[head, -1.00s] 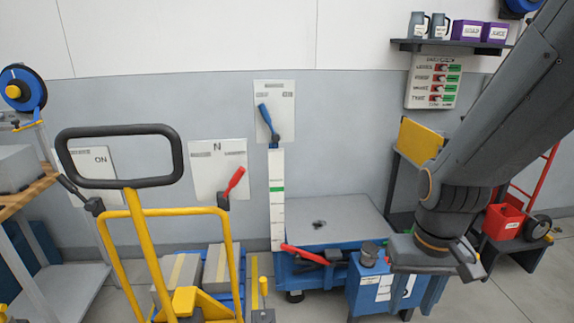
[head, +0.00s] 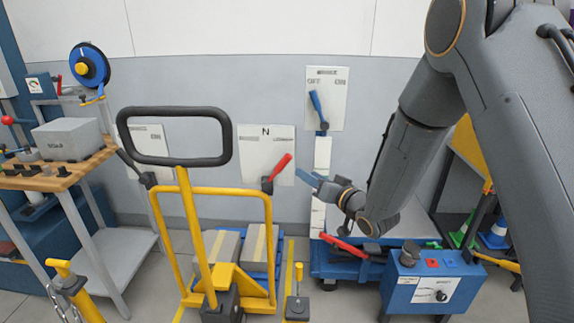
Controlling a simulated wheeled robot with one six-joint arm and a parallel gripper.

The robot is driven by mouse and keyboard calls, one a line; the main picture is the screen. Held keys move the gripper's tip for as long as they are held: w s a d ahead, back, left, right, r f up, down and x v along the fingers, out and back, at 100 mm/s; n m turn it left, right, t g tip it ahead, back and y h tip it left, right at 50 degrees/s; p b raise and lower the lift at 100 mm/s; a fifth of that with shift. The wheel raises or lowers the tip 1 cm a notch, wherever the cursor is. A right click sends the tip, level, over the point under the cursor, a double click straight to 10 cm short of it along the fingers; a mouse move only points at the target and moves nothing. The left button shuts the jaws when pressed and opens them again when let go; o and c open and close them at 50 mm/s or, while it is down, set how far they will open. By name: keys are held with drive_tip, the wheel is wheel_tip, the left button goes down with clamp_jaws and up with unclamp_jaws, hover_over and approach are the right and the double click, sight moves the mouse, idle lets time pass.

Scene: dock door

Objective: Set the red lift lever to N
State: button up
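The red lever (head: 281,168) is on a white wall panel (head: 252,150) marked N at its top centre. Its handle leans up and to the right, away from the N, toward the right-hand label. The small side labels are hard to read. My gripper (head: 310,181) is just right of this panel, pointing left toward the lever. It appears apart from the lever and holds nothing that I can see. The finger gap is too small to judge.
A blue lever (head: 317,106) on an OFF/ON panel (head: 328,85) stands above my gripper. A yellow pallet truck's black handle loop (head: 175,108) stands in front, left of the N panel. A red bar (head: 345,247) lies low by a blue cart, below my gripper.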

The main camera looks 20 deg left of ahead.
sight(286, 164)
drive_tip(key=shift+y, duration=0.8)
drive_tip(key=w+a, duration=0.1)
drive_tip(key=a, duration=0.1)
drive_tip(key=w+a+p, duration=0.1)
drive_tip(key=a, duration=0.2)
drive_tip(key=w+a, duration=0.1)
drive_tip(key=a, duration=0.2)
drive_tip(key=shift+w+a+r+p, duration=0.25)
drive_tip(key=shift+w+p, duration=0.05)
drive_tip(key=shift+w, duration=0.05)
clamp_jaws()
